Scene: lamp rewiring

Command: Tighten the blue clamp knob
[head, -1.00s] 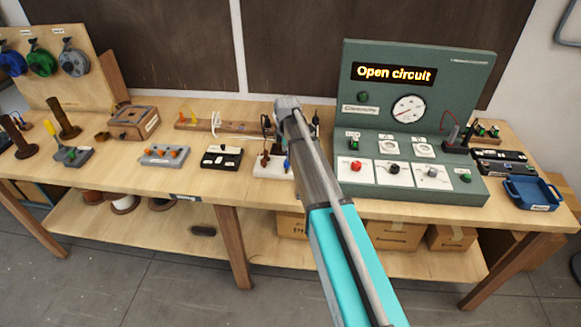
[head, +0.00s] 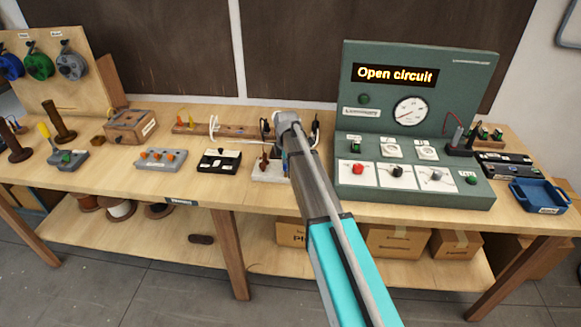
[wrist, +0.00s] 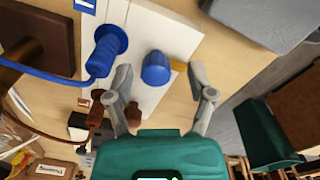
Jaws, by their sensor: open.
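The blue clamp knob (wrist: 156,68) stands on a white board (wrist: 172,35) in the wrist view. It is a short ribbed cylinder. My gripper (wrist: 160,73) is open, with one grey finger on either side of the knob; I cannot tell whether either finger touches it. A blue plug-like part (wrist: 108,48) with a blue cable stands on the same board, left of the knob. In the head view my gripper (head: 286,120) is over the white board (head: 266,175), and my arm hides part of the board. I cannot make out the knob there.
The green test panel (head: 415,125) stands right of my arm and shows "Open circuit". A black block (head: 220,160) and a grey block with orange parts (head: 160,158) lie to the left. A blue tray (head: 538,195) sits at the far right. Bare tabletop shows along the front edge.

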